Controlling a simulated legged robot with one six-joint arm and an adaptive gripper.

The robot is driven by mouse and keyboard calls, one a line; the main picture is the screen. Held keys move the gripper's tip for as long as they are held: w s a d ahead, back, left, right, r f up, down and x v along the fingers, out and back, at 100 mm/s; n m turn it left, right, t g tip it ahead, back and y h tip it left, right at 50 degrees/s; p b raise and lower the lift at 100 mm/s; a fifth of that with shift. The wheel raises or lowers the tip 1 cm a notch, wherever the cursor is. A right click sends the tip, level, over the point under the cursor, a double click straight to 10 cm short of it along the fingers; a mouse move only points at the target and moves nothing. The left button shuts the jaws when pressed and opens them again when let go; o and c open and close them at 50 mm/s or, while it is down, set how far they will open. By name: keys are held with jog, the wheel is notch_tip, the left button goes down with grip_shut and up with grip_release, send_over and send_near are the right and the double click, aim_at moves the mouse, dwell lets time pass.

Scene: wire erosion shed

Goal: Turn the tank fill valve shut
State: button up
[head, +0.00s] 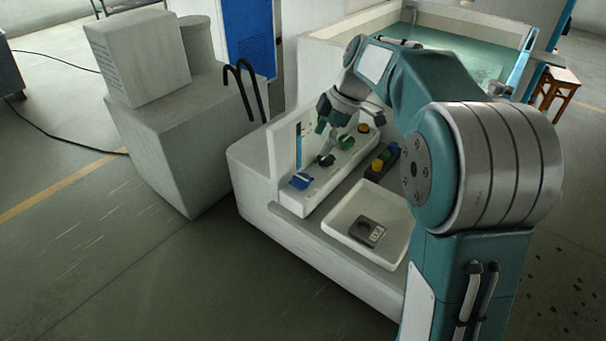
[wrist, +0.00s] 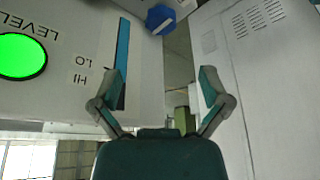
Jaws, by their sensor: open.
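A blue knob (head: 302,180), which looks like a valve handle, sits at the near left end of a white control ledge. It also shows at the top of the wrist view (wrist: 160,18), beyond my fingertips and apart from them. I see no label naming it as the fill valve. My gripper (head: 331,141) hangs over the ledge, right of and behind the blue knob. In the wrist view my gripper (wrist: 160,75) has its two fingers spread, with nothing between them. A level panel with a blue gauge bar (wrist: 124,65) and a lit green lamp (wrist: 20,55) stands beside the fingers.
A dark green knob (head: 326,160) sits on the ledge close to my gripper. A yellow-based control (head: 363,128) is farther back. A white tray (head: 340,232) holds a small grey device (head: 369,232). A water tank (head: 455,45) stands behind; a grey cabinet (head: 185,140) stands left.

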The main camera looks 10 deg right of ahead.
aim_at(302, 178)
jog(key=x, duration=1)
jog(key=shift+s+a+f, duration=0.1)
jog(key=shift+a+f, duration=0.05)
jog(key=shift+f, duration=0.15)
jog(key=c, duration=1.1)
